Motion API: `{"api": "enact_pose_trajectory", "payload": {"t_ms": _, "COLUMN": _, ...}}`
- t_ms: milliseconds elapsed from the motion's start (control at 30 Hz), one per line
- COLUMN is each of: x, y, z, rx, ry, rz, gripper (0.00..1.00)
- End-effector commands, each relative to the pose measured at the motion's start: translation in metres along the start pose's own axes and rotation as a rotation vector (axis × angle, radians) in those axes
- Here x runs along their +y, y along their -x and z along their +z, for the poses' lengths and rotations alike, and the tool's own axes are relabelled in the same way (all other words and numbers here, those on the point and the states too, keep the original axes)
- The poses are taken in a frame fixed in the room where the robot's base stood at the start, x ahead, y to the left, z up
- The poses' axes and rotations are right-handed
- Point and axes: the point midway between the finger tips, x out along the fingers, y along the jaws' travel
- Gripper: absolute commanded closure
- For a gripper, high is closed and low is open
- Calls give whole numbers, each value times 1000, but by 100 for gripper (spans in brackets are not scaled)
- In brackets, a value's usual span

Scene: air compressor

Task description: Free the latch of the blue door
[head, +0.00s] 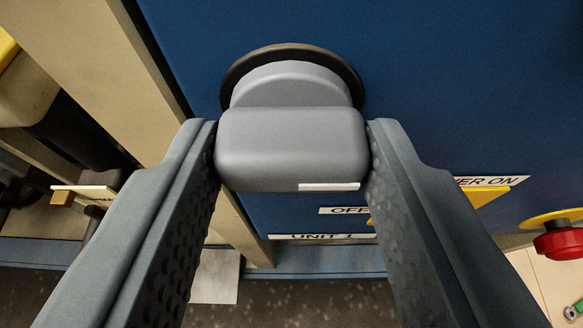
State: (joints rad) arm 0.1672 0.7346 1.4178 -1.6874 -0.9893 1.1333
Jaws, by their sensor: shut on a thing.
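The blue door (465,75) fills the upper middle and right of the view. A grey latch knob (290,140) stands out from it on a round grey hub with a dark ring (240,75) behind. My gripper (292,150) is shut on the knob, with one finger pressed on its left side and one on its right. A white mark shows at the lower right of the knob's front face. The bar of the knob lies level across the picture.
A beige frame post (110,70) runs along the door's left edge. Labels reading "OFF" (340,210) and "UNIT 1" (310,236) sit below the knob. A red knob (558,242) on a yellow plate juts out at right. Dark floor (330,300) lies below.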

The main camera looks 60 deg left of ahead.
Motion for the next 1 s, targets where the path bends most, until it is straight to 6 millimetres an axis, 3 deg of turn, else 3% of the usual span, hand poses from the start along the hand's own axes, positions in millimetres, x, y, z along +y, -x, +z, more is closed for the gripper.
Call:
{"api": "enact_pose_trajectory", "payload": {"t_ms": 100, "x": 0, "y": 0, "z": 0, "rx": 0, "ry": -1, "rz": 1, "gripper": 83}}
{"api": "enact_pose_trajectory", "payload": {"t_ms": 133, "x": 0, "y": 0, "z": 0, "rx": 0, "ry": -1, "rz": 1, "gripper": 56}}
{"api": "enact_pose_trajectory", "payload": {"t_ms": 233, "x": 0, "y": 0, "z": 0, "rx": 0, "ry": 0, "rz": 1, "gripper": 38}}
{"api": "enact_pose_trajectory", "payload": {"t_ms": 667, "x": 0, "y": 10, "z": 0, "rx": 0, "ry": 1, "rz": 1, "gripper": 38}}
{"api": "enact_pose_trajectory", "payload": {"t_ms": 1000, "x": 1, "y": 72, "z": -1, "rx": 1, "ry": 1, "rz": 3, "gripper": 38}}
